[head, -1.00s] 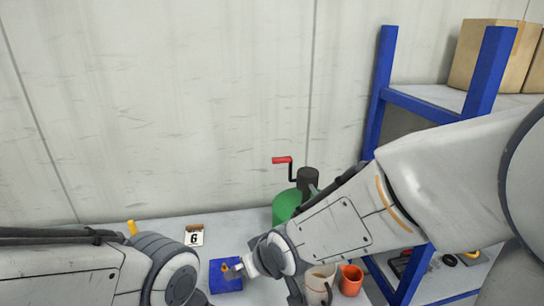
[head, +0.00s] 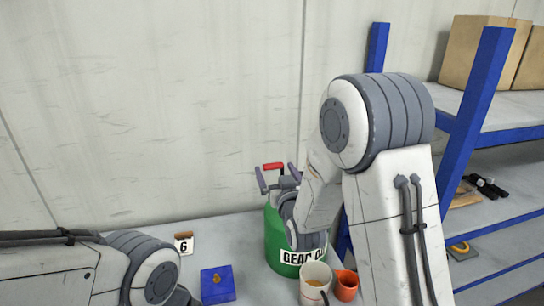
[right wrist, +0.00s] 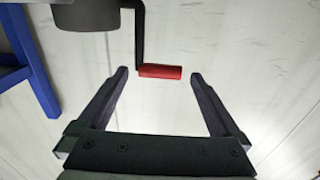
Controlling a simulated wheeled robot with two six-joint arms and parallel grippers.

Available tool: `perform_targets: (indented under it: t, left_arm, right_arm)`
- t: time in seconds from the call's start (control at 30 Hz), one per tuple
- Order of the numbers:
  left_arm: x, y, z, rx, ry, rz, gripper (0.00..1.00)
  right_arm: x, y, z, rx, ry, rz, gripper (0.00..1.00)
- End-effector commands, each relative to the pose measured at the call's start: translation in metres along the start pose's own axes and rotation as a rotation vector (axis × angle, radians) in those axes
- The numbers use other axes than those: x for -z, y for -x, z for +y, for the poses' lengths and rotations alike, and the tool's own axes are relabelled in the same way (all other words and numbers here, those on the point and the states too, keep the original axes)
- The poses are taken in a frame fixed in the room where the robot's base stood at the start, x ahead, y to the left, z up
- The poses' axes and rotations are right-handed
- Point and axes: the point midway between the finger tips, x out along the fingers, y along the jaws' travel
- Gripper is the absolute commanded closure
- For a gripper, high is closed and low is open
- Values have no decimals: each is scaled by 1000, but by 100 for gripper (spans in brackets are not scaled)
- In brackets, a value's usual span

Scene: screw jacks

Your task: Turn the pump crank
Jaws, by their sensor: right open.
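The pump crank has a red handle (head: 273,166) on a dark bent arm, above a green drum (head: 277,240) with a white label that partly reads "GEAR O". My right gripper (head: 277,182) is at the crank, and its wrist hides part of the drum and pump. In the right wrist view the red handle (right wrist: 160,71) lies just ahead of and between the fingertips of my open right gripper (right wrist: 159,74). The fingers do not close on it. My left arm lies at the lower left; its gripper is out of view.
A cream jug (head: 315,281) and an orange cup (head: 346,285) stand in front of the drum. A blue box (head: 217,284) and a card marked 6 (head: 184,243) are on the table to the left. A blue shelf rack (head: 470,130) with cardboard boxes (head: 482,52) stands at right.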

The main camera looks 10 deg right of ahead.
Motion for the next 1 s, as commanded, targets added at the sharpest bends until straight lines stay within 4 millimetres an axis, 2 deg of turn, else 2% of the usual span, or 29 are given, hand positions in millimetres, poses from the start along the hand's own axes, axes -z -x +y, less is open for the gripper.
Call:
perform_targets:
  t: [0.03, 0.3, 0.5, 0.73, 0.77, 0.8, 0.87, 1.0]
  left_arm:
    - [0, 10, 1, 0, 0, 0, 100]
    - [2, 27, 2, 0, 1, 0, 100]
    - [2, 30, 2, 0, 1, 0, 100]
    - [2, 30, 2, 0, 1, 0, 100]
    - [2, 30, 2, 0, 1, 0, 100]
    - [2, 30, 2, 0, 1, 0, 100]
    - [2, 30, 2, 0, 1, 0, 100]
    - [2, 30, 2, 0, 1, 0, 100]
  right_arm:
    - [4, -11, 0, 0, 0, -1, 0]
    - [3, -53, 1, -1, 0, -1, 0]
    - [1, -64, 2, -2, 0, -1, 0]
    - [0, -64, 3, -3, 0, -1, 0]
    - [0, -64, 3, -3, 0, -1, 8]
    - [0, -64, 3, -3, 0, -1, 23]
    - [0, -64, 3, -3, 0, -1, 46]
    - [0, -64, 3, -3, 0, -1, 99]
